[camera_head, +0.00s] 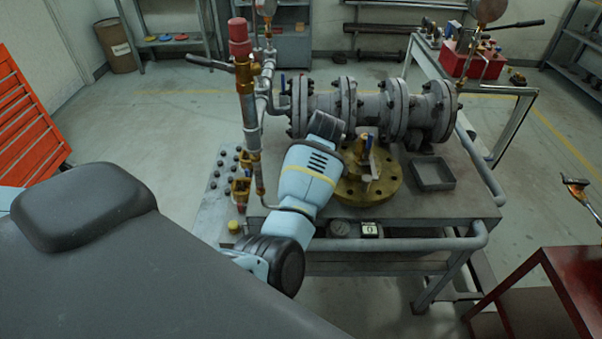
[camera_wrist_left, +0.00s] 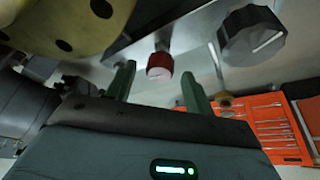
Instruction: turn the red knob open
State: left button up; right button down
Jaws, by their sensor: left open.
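In the left wrist view a small red knob (camera_wrist_left: 160,66) sits at the edge of a grey metal surface. My left gripper (camera_wrist_left: 155,72) is open, with its two green fingers pointing towards the knob. In the picture the knob shows between the fingertips, nearer the left one. I cannot tell whether the fingers reach around it, but no contact shows. In the head view my light-blue left arm stretches over the front of the bench, and its gripper is hidden behind the wrist. I cannot make out this knob there. My right gripper is not in view.
A larger dark knob (camera_wrist_left: 252,36) is right of the red one. A brass flange (camera_head: 350,192) stands close to my left wrist on the grey bench (camera_head: 460,200). A vertical pipe with a red-capped valve (camera_head: 239,38) rises left of my arm. A grey tray (camera_head: 433,175) lies right.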

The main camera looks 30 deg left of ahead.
pick_arm(q)
jog(key=shift+w+a+f, duration=0.1)
jog(key=shift+a+f, duration=0.1)
jog(key=shift+f, duration=0.35)
jog(key=c, duration=1)
jog(key=shift+o, duration=0.2)
